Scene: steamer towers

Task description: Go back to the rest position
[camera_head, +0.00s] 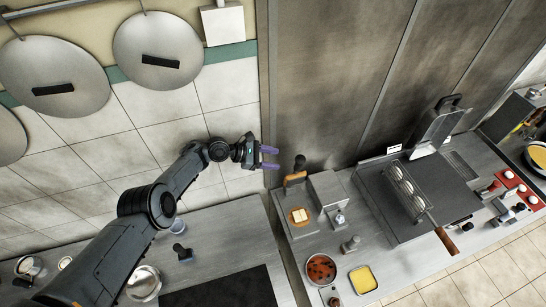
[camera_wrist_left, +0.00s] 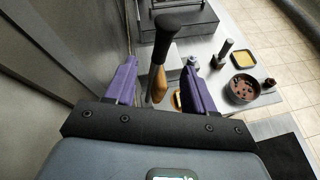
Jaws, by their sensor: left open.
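My left gripper (camera_head: 268,158) has purple fingers and is held up in front of the tiled wall, close to the steel panel. Its fingers are apart and nothing is held between them. In the left wrist view the open fingers (camera_wrist_left: 160,66) frame a wood-and-black handled tool (camera_wrist_left: 158,80), which seems to stand beyond them. In the head view that tool (camera_head: 295,178) is to the right of the fingertips, apart from them. My right gripper is not in view.
The right counter holds a tray with a bread-like piece (camera_head: 300,215), a red-brown bowl (camera_head: 321,269), a yellow dish (camera_head: 363,279) and a hinged press (camera_head: 415,195). A metal bowl (camera_head: 144,283) is on the left counter. Round lids (camera_head: 158,50) hang on the wall.

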